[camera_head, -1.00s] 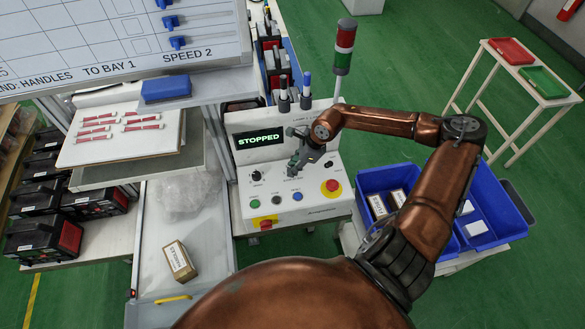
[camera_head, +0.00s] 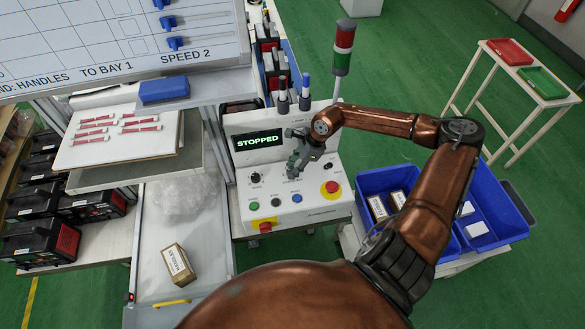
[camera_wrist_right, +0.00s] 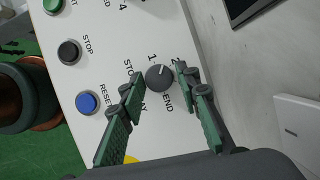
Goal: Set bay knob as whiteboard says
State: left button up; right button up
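The whiteboard (camera_head: 110,40) at top left of the head view reads "…ND: HANDLES TO BAY 1 SPEED 2"; its left part is cut off. The control panel (camera_head: 300,205) has a lit "STOPPED" display (camera_head: 258,141). My right gripper (camera_head: 297,172) is over the panel's upper middle, hiding what lies under it. In the right wrist view, the dark round bay knob (camera_wrist_right: 158,79) sits between the open fingers of my right gripper (camera_wrist_right: 156,85), with gaps on both sides. Labels 1, 2 and END surround it. Its pale mark points up, near 1 and 2. My left gripper is not in view.
A red emergency button (camera_head: 332,187) and another knob (camera_head: 255,177) are on the panel. The blue RESET button (camera_wrist_right: 87,103) is near one finger. A signal tower (camera_head: 343,48) rises behind. Blue bins (camera_head: 480,200) stand at right, and a carton (camera_head: 178,264) at lower left.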

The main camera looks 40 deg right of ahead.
jog(key=shift+o, duration=1.2)
jog(key=v, duration=1.2)
jog(key=shift+a, duration=0.15)
